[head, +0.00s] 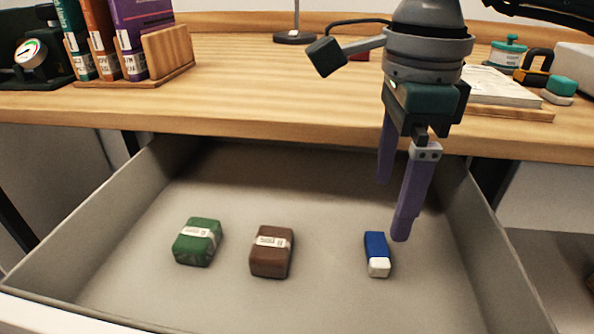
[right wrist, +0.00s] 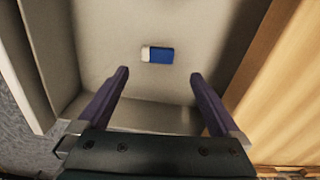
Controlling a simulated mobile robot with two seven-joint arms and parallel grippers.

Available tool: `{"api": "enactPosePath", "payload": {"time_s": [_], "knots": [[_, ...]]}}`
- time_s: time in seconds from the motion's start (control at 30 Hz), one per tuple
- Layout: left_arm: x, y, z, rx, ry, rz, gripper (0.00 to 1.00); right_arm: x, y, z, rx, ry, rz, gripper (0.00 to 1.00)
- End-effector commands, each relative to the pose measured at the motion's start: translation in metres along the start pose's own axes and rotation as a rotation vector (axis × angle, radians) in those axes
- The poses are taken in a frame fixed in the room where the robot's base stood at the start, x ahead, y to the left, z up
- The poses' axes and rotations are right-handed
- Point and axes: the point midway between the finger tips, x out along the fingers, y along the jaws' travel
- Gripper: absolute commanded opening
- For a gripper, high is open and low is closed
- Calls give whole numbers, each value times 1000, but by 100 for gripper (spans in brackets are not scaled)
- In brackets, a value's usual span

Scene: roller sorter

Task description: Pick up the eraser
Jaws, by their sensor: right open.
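The eraser (head: 377,254) is a small block with a blue sleeve and a white end. It lies on the floor of the open drawer, right of the middle in the head view. In the right wrist view the eraser (right wrist: 158,54) lies beyond the fingertips, roughly between the two finger lines. My right gripper (head: 394,212) points down over the drawer, above and beside the eraser, with its purple fingers apart. The right gripper (right wrist: 160,73) is empty in the right wrist view. My left gripper is not in view.
A green block (head: 198,242) and a brown block (head: 272,252) with paper bands lie left of the eraser. The drawer (head: 468,245) has raised grey walls. The wooden desk top (head: 240,85) overhangs its back, with books (head: 140,35) and a lamp base (head: 295,37) on it.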

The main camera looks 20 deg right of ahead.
Motion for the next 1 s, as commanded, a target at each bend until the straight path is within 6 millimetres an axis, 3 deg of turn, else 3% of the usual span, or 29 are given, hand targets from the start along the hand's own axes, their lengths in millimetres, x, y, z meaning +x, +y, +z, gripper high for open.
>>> {"api": "enactPosePath", "payload": {"time_s": [0.1, 0.33, 0.6, 0.83, 1.0], "knots": [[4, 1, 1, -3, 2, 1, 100, 22, 2, 0, -1, 0, 5, 100], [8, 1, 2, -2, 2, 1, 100, 44, 3, 1, -2, -3, 5, 100], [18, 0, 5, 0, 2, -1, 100, 84, 6, 1, -2, -3, 5, 100], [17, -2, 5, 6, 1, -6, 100, 85, 5, 1, -2, -4, 4, 100], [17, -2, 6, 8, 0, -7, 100, 85, 5, 1, -2, -4, 4, 81]]}}
